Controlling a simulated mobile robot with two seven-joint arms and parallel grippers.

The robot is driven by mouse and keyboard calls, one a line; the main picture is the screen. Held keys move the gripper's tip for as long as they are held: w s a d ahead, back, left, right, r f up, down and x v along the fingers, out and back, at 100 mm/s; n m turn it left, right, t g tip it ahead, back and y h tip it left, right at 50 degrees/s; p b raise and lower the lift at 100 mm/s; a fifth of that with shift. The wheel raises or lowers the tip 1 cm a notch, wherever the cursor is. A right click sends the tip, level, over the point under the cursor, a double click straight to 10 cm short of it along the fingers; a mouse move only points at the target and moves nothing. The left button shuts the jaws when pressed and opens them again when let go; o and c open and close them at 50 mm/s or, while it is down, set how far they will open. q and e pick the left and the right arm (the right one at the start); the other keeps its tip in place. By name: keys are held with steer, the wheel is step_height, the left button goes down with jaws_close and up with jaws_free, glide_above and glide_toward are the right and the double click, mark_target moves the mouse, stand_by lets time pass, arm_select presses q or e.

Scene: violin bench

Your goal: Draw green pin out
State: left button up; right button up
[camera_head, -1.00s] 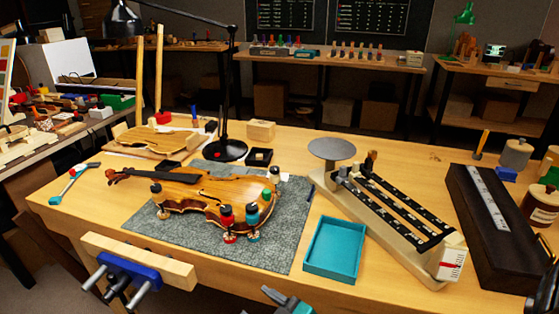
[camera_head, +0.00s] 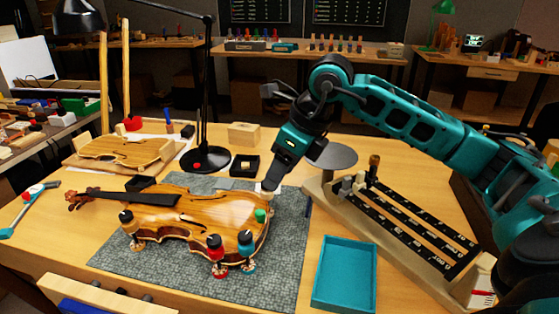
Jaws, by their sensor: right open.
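The violin (camera_head: 188,212) lies on a grey mat with several spool clamps around its edge. The green pin (camera_head: 260,215) shows as a small green cap at the right end of the violin, near its rim. My right gripper (camera_head: 268,187) comes down from above, just behind the green pin. It is open, its fingertips are small and partly hidden, and it appears apart from the pin. It covers the spot by the violin's back right edge. My left gripper is not in view.
A red-capped clamp (camera_head: 215,250) and a teal-capped clamp (camera_head: 246,247) stand close in front of the green pin. An empty teal tray (camera_head: 345,272) lies to the right. A black lamp (camera_head: 207,158) stands behind.

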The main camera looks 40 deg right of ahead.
mark_target(261, 212)
steer(key=x, duration=0.8)
steer(key=d+x, duration=0.1)
steer(key=x, duration=0.3)
steer(key=shift+w+a+f+b, duration=0.1)
steer(key=shift+w+f+b, duration=0.1)
steer(key=shift+f+b, duration=0.1)
steer(key=shift+c, duration=0.4)
jaws_close()
